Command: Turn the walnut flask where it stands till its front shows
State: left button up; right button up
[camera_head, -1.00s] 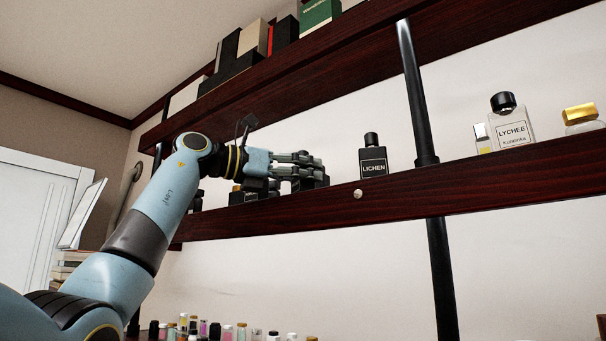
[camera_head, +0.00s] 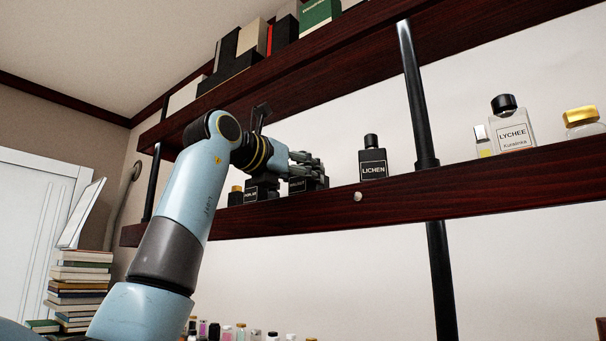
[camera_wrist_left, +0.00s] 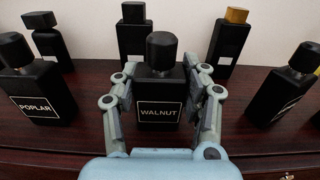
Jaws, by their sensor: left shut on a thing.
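The walnut flask (camera_wrist_left: 159,92) is black with a round black cap and stands upright on the dark wood shelf. In the left wrist view its WALNUT label faces the camera. My left gripper (camera_wrist_left: 163,76) is shut on it, with one finger on each side. In the head view the fingers of my left gripper (camera_head: 308,168) cover much of the walnut flask (camera_head: 298,187), and only part of its label shows. My right gripper is not in view.
The poplar flask (camera_wrist_left: 40,93) stands left of the walnut flask, and another black flask (camera_wrist_left: 284,88) stands right. Several black flasks stand behind. In the head view the lichen flask (camera_head: 373,163) stands to the right. An upper shelf (camera_head: 300,80) runs overhead.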

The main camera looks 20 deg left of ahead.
pick_arm(q)
jog(key=shift+a, duration=0.1)
jog(key=o, duration=1.4)
jog(key=v, duration=1.2)
